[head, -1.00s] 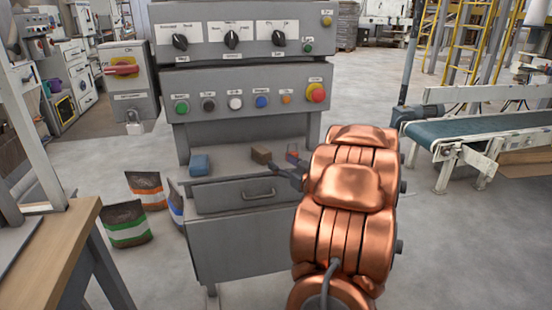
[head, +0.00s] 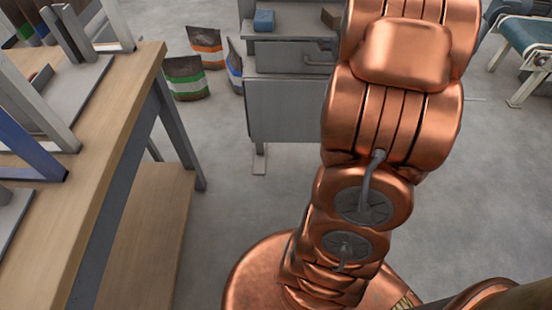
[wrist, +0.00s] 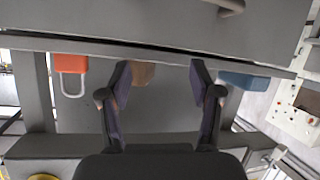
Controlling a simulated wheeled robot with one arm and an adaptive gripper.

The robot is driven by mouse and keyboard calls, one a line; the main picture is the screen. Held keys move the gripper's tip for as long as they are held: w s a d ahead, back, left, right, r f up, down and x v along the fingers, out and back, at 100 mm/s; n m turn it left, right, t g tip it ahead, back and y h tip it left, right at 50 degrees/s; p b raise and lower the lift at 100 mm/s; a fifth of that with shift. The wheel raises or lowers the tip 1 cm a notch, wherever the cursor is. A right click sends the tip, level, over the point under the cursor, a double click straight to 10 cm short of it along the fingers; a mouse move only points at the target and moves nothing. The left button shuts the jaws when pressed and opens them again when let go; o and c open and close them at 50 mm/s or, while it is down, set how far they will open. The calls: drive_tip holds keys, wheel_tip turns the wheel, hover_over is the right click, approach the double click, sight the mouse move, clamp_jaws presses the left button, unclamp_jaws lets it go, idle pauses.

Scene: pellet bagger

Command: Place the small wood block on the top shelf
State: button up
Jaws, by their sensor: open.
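The small brown wood block (head: 331,16) sits on the grey machine's ledge, partly hidden by my arm in the head view. In the wrist view the block (wrist: 142,74) shows between my fingers, nearer the left one, which covers part of it. My gripper (wrist: 160,72) is open, with a finger on each side and a gap between the block and the right finger. It does not look closed on the block. In the head view my arm hides most of the gripper. No surface is clearly identifiable as the top shelf.
A blue block (head: 264,20) sits left of the wood block. An orange padlock-shaped item (wrist: 70,62) shows at the wrist view's left. A wooden bench (head: 125,130) with a lower shelf (head: 140,235) stands left. Bags (head: 186,78) stand on the floor. A conveyor (head: 530,45) is at right.

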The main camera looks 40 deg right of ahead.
drive_tip(key=s+a+f+g+y, duration=0.15)
drive_tip(key=s+a+g, duration=0.25)
drive_tip(key=a, duration=0.7)
drive_tip(key=s+a+f+g+y, duration=0.1)
drive_tip(key=s+a+f+g, duration=0.3)
drive_tip(key=a, duration=0.6)
drive_tip(key=s+a+r+n+g+y, duration=0.1)
drive_tip(key=s+a+n+g+y, duration=0.2)
drive_tip(key=s+a, duration=1.6)
drive_tip(key=a+g, duration=0.1)
drive_tip(key=g, duration=0.2)
drive_tip(key=shift+s+r+y, duration=0.3)
drive_tip(key=shift+s+y, duration=0.05)
drive_tip(key=shift+s, duration=0.05)
drive_tip(key=s+p+v, duration=0.2)
drive_tip(key=p+v, duration=1)
drive_tip(key=s+r+p+v, duration=0.1)
drive_tip(key=s+p+v, duration=0.2)
drive_tip(key=p+v, duration=0.9)
drive_tip(key=shift+s+r+t+p, duration=0.3)
drive_tip(key=shift+s+r+p, duration=0.05)
drive_tip(key=shift+r, duration=0.45)
drive_tip(key=shift+c, duration=0.3)
